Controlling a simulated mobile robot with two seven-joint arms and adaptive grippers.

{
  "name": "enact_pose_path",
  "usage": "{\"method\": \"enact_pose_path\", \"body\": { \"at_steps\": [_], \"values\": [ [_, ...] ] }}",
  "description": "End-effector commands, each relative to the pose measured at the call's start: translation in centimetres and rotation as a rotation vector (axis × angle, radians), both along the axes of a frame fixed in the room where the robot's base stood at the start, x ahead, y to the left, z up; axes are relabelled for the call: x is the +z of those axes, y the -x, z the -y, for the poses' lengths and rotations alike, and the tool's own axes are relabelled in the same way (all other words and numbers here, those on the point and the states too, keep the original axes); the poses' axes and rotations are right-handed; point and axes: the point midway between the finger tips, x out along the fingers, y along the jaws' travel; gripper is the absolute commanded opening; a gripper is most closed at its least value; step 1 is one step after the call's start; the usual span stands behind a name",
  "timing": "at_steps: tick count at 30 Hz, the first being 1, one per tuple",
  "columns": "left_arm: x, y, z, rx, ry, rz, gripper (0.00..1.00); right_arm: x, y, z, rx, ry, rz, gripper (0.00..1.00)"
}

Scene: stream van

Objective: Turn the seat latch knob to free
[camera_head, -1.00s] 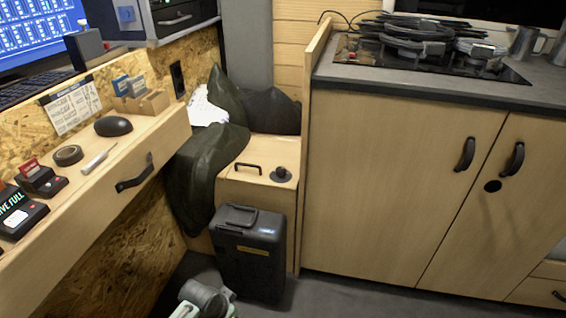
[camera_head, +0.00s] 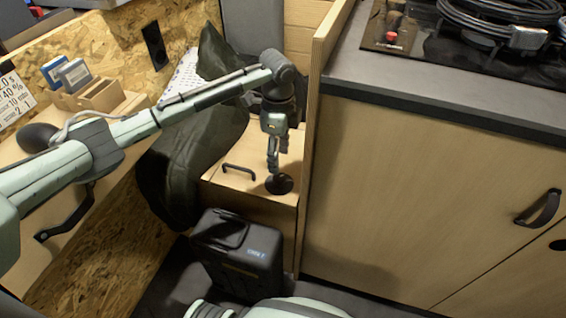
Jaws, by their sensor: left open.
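The seat latch knob (camera_head: 279,184) is a small black knob on a round black base, on top of the light wooden seat box (camera_head: 228,179). My left gripper (camera_head: 273,168) points down right above the knob, with its fingertips at or just over it. It is open. The fingers cover the upper part of the knob, so I cannot tell whether they touch it. My right gripper cannot be made out; pale green and grey parts of mine show at the bottom edge.
A black handle (camera_head: 239,171) sits on the box left of the knob. A dark green bag (camera_head: 178,168) leans on the left. A wooden panel (camera_head: 322,90) rises close on the right. A black case (camera_head: 236,250) stands in front.

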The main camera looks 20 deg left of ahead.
Motion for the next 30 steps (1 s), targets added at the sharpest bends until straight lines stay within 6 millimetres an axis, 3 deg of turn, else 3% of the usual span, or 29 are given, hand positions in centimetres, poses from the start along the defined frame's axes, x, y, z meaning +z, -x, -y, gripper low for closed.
{"method": "enact_pose_path", "body": {
  "at_steps": [6,12,23,30],
  "values": [
    [-3.7,0.1,0.0,0.002,0.000,-0.003,0.51,-0.3,1.2,-0.1,-0.002,-0.002,-0.026,0.40],
    [-6.2,0.1,0.0,0.002,0.001,0.001,0.51,0.8,0.1,-0.2,-0.003,-0.005,-0.001,0.40],
    [-7.0,0.1,0.1,0.002,0.001,0.002,0.51,1.2,-0.4,-0.2,-0.006,-0.006,0.008,0.40],
    [-6.9,0.0,0.1,0.002,0.001,0.002,0.24,1.1,-0.2,-0.2,-0.008,-0.005,0.003,0.40]
  ]
}}
